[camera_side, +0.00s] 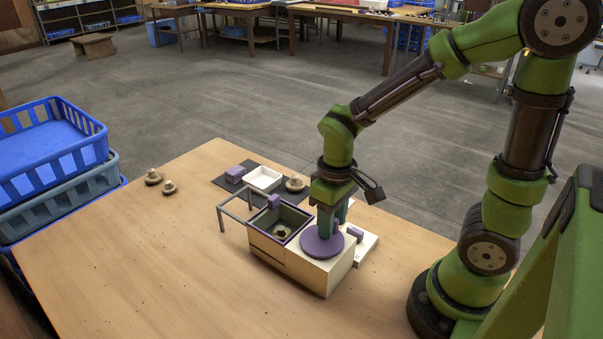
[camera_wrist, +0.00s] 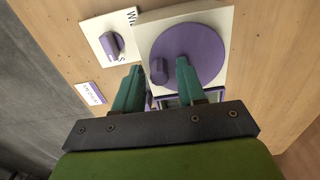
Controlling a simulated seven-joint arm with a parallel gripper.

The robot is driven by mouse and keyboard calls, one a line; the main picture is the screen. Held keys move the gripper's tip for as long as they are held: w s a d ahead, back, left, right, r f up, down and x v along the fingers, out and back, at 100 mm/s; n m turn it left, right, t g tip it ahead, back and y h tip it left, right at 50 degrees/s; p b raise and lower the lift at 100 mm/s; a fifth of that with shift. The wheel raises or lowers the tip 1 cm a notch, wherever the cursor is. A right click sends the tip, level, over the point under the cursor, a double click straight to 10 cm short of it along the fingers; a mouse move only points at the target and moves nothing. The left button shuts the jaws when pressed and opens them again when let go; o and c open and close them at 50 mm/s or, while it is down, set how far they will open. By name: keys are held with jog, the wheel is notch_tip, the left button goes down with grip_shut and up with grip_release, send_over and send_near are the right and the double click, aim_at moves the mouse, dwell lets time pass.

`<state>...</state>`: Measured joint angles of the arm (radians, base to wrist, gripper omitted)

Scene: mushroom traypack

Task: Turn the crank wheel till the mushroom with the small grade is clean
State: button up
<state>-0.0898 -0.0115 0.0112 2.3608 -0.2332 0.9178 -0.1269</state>
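My gripper (camera_side: 328,228) is down at the wheel. In the wrist view its two teal fingers (camera_wrist: 158,70) are apart, one on each side of the handle, with narrow gaps showing. A mushroom (camera_side: 283,231) sits in the box's purple-rimmed basin (camera_side: 262,235). Its grade and cleanness are too small to tell.
Beside the wheel is a plate with a purple knob (camera_wrist: 115,45). Two mushrooms (camera_side: 153,177) lie farther left. A metal frame (camera_side: 236,207) stands beside the box.

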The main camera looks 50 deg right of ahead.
jog(key=shift+s, duration=0.1)
jog(key=shift+r, duration=2.3)
jog(key=shift+a+f, duration=0.1)
notch_tip(320, 180, up, 10)
jog(key=s+m+t+y, duration=0.2)
jog(key=m+t, duration=0.1)
jog(key=t, duration=0.4)
jog(key=shift+s+a+m, duration=0.15)
jog(key=shift+s+m, duration=0.15)
jog(key=shift+m, duration=0.1)
